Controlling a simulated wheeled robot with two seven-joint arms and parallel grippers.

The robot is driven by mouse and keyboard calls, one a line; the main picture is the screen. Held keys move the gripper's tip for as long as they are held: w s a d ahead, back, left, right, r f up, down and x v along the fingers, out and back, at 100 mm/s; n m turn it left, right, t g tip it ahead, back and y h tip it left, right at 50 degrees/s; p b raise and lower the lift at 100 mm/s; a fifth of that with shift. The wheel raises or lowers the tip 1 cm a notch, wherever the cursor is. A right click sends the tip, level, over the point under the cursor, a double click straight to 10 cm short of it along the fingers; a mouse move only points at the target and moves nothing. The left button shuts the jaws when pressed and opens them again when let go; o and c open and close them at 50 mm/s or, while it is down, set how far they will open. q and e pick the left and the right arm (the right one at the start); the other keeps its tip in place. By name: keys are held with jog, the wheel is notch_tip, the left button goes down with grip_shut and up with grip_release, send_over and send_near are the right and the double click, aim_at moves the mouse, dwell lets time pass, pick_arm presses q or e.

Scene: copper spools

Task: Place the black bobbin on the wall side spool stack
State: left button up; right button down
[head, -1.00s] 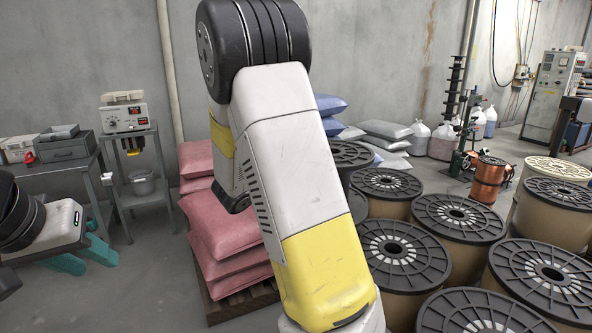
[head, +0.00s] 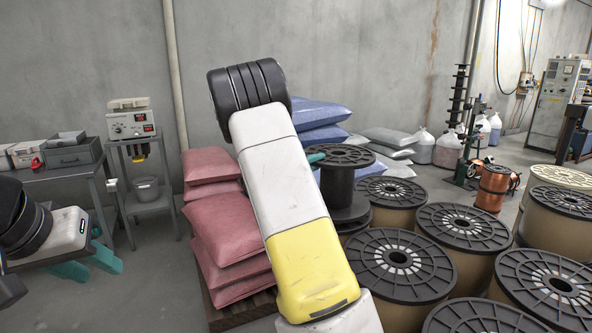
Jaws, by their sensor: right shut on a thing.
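The black bobbin (head: 337,187) stands upright in the middle of the head view, beside the blue sacks, with a wide ribbed top flange. It is over a spool (head: 352,228) at the wall end of the spool group. I cannot tell whether it touches what is below. My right gripper (head: 316,157) is shut on the bobbin at its top left. Only a bit of teal finger shows; my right arm hides the rest. My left gripper (head: 88,266) is open and empty at the lower left, its teal fingers apart.
Several cardboard-sided spools with black flanges (head: 398,262) crowd the right. Red sacks (head: 235,235) on a pallet and blue sacks (head: 320,112) lie behind my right arm. A workbench (head: 62,172) and a scale (head: 131,124) stand at left. Bare floor lies between.

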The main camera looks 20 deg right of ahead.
jog(key=shift+f, duration=1.35)
jog(key=c, duration=1.4)
grip_release()
jog(key=shift+f, duration=0.15)
jog(key=shift+c, duration=0.2)
